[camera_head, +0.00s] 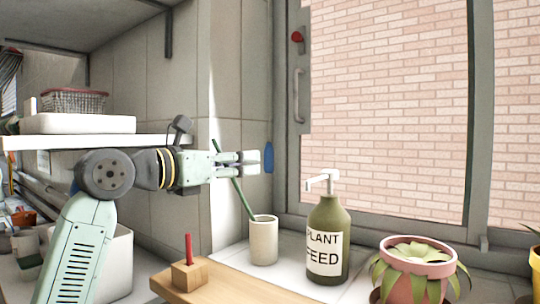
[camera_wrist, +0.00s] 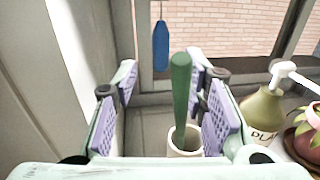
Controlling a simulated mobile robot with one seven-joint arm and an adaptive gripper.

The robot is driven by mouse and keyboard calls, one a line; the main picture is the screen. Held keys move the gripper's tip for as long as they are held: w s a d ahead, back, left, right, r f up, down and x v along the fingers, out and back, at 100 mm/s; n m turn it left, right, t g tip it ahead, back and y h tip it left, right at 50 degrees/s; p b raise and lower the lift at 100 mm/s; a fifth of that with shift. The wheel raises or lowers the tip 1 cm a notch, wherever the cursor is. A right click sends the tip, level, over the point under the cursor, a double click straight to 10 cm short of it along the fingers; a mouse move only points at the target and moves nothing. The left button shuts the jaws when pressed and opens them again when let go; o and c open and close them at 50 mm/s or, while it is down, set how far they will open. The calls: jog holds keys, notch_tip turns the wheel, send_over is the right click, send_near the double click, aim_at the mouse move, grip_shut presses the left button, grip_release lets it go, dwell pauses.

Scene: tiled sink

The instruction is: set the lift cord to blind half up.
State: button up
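The lift cord ends in a blue pull (camera_head: 268,157) that hangs upright in front of the window's left side. It also shows in the wrist view as a blue pull (camera_wrist: 160,45) on a thin cord, above and beyond the fingers. My gripper (camera_head: 250,163) is open, level and pointing right, with its tips just short of the pull in the head view. In the wrist view, my gripper (camera_wrist: 163,75) has its purple pads apart with nothing pinched between them. The blind itself is not visible.
A green stick (camera_head: 240,195) stands tilted in a pale cup (camera_head: 264,240) below my gripper; in the wrist view it rises between the fingers. A plant feed bottle (camera_head: 328,240) and a pink plant pot (camera_head: 418,262) stand to the right. A wooden board (camera_head: 230,284) is in front.

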aim_at(265, 159)
jog(key=p+x, duration=0.1)
jog(key=x, duration=0.7)
jog(key=shift+w+d+p, duration=0.15)
jog(key=shift+d+p, duration=0.05)
jog(key=shift+p, duration=0.1)
jog(key=shift+c, duration=0.6)
grip_shut()
